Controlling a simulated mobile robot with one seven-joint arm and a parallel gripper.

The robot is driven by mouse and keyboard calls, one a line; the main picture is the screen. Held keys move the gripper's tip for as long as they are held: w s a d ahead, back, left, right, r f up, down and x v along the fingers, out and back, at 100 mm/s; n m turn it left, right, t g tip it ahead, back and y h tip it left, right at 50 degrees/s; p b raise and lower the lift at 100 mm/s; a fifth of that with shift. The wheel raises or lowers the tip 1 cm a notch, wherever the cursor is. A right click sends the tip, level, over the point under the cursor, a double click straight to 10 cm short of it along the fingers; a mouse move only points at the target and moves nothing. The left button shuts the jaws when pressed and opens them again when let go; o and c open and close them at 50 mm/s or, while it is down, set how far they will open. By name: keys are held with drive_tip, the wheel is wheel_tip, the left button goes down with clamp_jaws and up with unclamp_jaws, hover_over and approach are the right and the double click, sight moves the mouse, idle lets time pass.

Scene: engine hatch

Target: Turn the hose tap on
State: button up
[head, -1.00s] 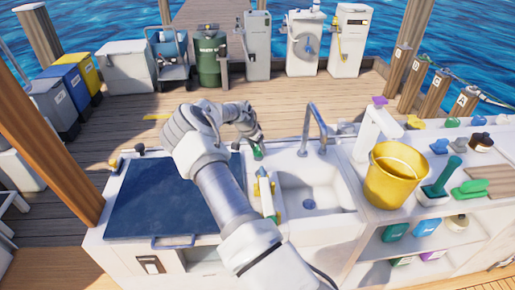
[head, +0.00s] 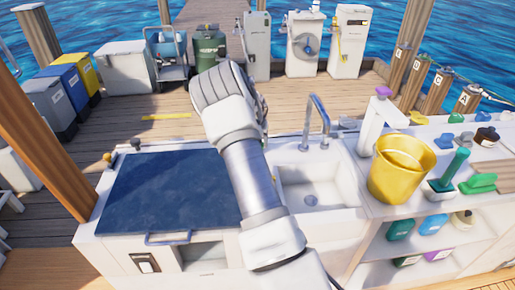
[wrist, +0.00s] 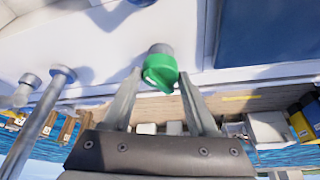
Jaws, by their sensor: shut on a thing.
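The hose tap appears in the wrist view as a round green knob (wrist: 160,72) with a ridge across its face, on a short grey stem. My gripper (wrist: 160,82) has its two fingertips on either side of the knob, shut on it. The direction of the tap's setting cannot be read for certain. In the head view my own arm hides both the gripper and the tap, behind the counter between the blue hatch cover and the sink.
A dark blue hatch cover (head: 165,195) lies left of my arm. The sink (head: 325,190) with its tall grey faucet (head: 320,118) is close on the right. A yellow bucket (head: 398,172) and a white stand (head: 378,125) stand further right.

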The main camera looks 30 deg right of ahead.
drive_tip(key=n+b, duration=0.1)
drive_tip(key=n+y+b, duration=0.1)
drive_tip(key=n+b, duration=0.1)
drive_tip(key=shift+d+f+n+t+b, duration=0.2)
drive_tip(key=shift+f+n+t+b, duration=0.1)
drive_tip(key=shift+t+b, duration=0.1)
drive_tip(key=n+y+b, duration=0.1)
drive_tip(key=n+b, duration=0.1)
drive_tip(key=shift+s+r+n, duration=0.1)
drive_tip(key=shift+n, duration=0.3)
drive_tip(key=n+y+b, duration=0.1)
drive_tip(key=n+y, duration=0.1)
drive_tip(key=n, duration=0.2)
drive_tip(key=shift+d+r, duration=0.1)
drive_tip(key=shift+r, duration=0.05)
drive_tip(key=shift+n+y, duration=0.3)
drive_tip(key=shift+n, duration=0.7)
drive_tip(key=o, duration=1.4)
drive_tip(key=shift+c, duration=0.2)
drive_tip(key=p+v, duration=0.2)
drive_tip(key=v, duration=1.5)
drive_tip(key=shift+r+p, duration=0.2)
drive_tip(key=shift+p, duration=0.2)
